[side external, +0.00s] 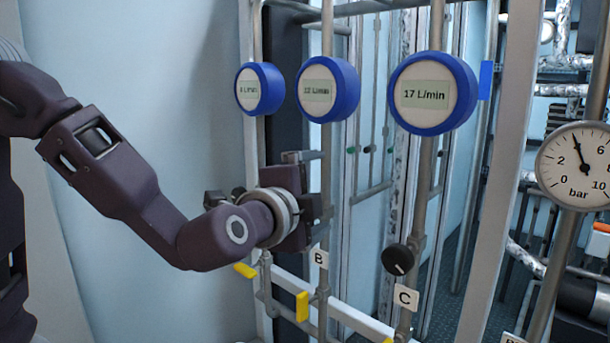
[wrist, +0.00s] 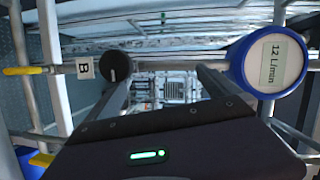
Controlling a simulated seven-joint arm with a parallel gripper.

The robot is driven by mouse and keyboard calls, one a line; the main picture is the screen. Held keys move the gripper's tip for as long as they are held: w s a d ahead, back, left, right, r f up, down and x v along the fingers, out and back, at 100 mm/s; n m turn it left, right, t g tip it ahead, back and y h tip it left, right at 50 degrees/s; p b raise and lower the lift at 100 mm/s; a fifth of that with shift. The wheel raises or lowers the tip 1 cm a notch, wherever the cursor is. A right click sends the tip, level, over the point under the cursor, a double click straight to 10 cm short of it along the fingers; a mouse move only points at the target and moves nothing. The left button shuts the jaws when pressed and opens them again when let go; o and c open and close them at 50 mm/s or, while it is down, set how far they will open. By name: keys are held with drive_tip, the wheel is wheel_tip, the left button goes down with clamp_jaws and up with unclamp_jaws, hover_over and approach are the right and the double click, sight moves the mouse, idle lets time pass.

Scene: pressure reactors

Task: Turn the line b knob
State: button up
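The line B knob (wrist: 115,67) is a round black knob with a small pale mark, left of centre in the wrist view beside the white B label (wrist: 85,68). In the side view the B label (side external: 320,258) shows on its pipe, but my gripper hides the knob. My gripper (side external: 318,203) is in front of line B, above the label. In the wrist view its two fingers (wrist: 165,78) stand apart with nothing between them. The knob appears just beyond the left finger, not between the fingers. Contact cannot be told. The line B meter (wrist: 275,62) reads 12 L/min.
Blue-rimmed meters stand above: the middle one (side external: 327,89) over my gripper, another (side external: 432,93) at right reading 17 L/min. A black knob (side external: 397,260) sits by the C label (side external: 407,297). Yellow handles (side external: 302,306) lie below. A pressure gauge (side external: 578,166) is at right.

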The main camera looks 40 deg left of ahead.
drive_tip(key=shift+n+y, duration=0.6)
drive_tip(key=shift+y, duration=0.3)
drive_tip(key=a+r, duration=0.1)
drive_tip(key=r, duration=0.1)
drive_tip(key=a+r, duration=0.2)
drive_tip(key=shift+s, duration=0.15)
drive_tip(key=shift+c, duration=0.8)
drive_tip(key=shift+d+r, duration=0.1)
drive_tip(key=shift+r, duration=0.1)
